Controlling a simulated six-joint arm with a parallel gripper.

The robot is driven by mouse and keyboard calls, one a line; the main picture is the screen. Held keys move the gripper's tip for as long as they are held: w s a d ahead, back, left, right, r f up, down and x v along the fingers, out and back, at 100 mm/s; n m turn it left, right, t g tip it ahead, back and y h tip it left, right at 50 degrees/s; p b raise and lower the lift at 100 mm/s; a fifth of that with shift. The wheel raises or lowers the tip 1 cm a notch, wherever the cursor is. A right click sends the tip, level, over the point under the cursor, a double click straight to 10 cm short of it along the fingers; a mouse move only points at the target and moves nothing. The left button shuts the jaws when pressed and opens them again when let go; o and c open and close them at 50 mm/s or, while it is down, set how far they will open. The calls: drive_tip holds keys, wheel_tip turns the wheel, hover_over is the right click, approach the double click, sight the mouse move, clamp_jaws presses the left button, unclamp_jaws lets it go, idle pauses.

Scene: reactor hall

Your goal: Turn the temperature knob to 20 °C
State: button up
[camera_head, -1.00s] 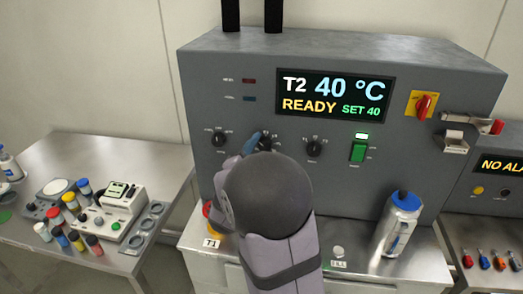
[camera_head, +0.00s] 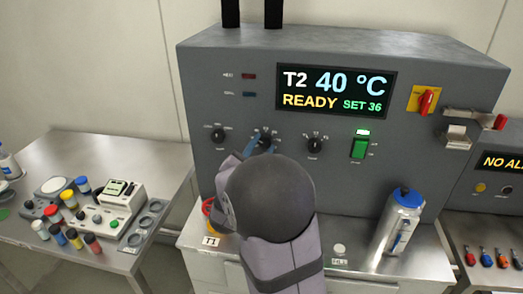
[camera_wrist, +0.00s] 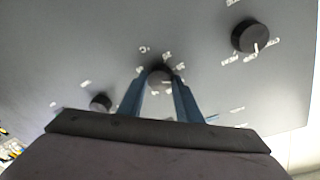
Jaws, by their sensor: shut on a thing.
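The temperature knob (camera_wrist: 158,75) is a small dark round knob on the grey control panel (camera_head: 225,75), the middle one in a row of three. In the wrist view my gripper (camera_wrist: 159,88) has its two blue fingers on either side of it, shut on it. In the head view my gripper (camera_head: 261,144) reaches the panel from below, and my wrist covers the area below the knob. The display (camera_head: 335,92) reads T2 40 °C, READY, SET 36.
Dark knobs stand to the left (camera_head: 218,135) and right (camera_head: 314,145) of the held one. A bottle with a blue cap (camera_head: 402,222) stands on the ledge.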

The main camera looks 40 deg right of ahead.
drive_tip(key=n+b, duration=0.1)
drive_tip(key=n, duration=0.2)
drive_tip(key=shift+f+n+t, duration=0.1)
drive_tip(key=shift+n+t, duration=0.2)
drive_tip(key=shift+n, duration=0.1)
drive_tip(key=n, duration=0.4)
drive_tip(key=shift+s+d+t+b, duration=0.1)
drive_tip(key=shift+t+b, duration=0.2)
drive_tip(key=n, duration=0.3)
drive_tip(key=n+t, duration=0.1)
drive_tip(key=n, duration=0.3)
drive_tip(key=shift+d+n+y, duration=0.1)
drive_tip(key=shift+n+y, duration=0.2)
drive_tip(key=o, duration=1)
drive_tip(key=shift+o, duration=0.2)
drive_tip(key=shift+s, duration=0.1)
